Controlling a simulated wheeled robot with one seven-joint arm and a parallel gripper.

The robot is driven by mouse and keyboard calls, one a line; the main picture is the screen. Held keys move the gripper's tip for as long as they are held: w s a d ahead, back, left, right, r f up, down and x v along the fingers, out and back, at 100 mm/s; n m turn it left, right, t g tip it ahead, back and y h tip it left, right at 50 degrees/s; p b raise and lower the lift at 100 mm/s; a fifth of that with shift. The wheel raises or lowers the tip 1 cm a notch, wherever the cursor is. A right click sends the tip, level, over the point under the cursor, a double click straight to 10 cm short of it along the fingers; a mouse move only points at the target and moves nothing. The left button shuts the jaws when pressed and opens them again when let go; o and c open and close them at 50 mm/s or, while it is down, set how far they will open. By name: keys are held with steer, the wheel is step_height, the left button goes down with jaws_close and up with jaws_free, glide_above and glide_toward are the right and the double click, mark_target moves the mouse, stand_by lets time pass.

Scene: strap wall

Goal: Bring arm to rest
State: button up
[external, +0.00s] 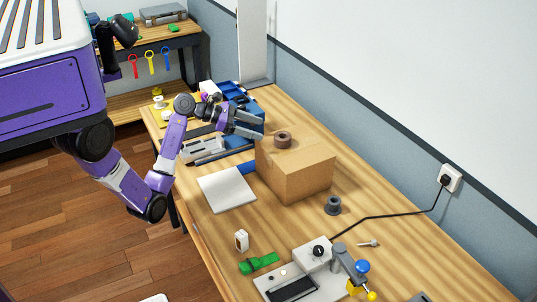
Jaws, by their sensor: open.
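My purple and grey arm bends up from below left in the external view. My gripper (250,124) is open, with its fingers pointing right. It appears above the back part of the wooden table (345,225), close to the far left corner of a cardboard box (298,172). I cannot tell whether the fingers touch the box. Nothing shows between the fingers.
A white pad (227,188), a grey spool (333,205), a green item (259,263) and a device (294,285) lie nearer. Blue bins (231,92) stand behind the gripper. A black cable (390,216) runs to the wall.

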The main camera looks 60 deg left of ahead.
steer(key=shift+s+a+r, duration=0.25)
steer(key=shift+s, duration=0.3)
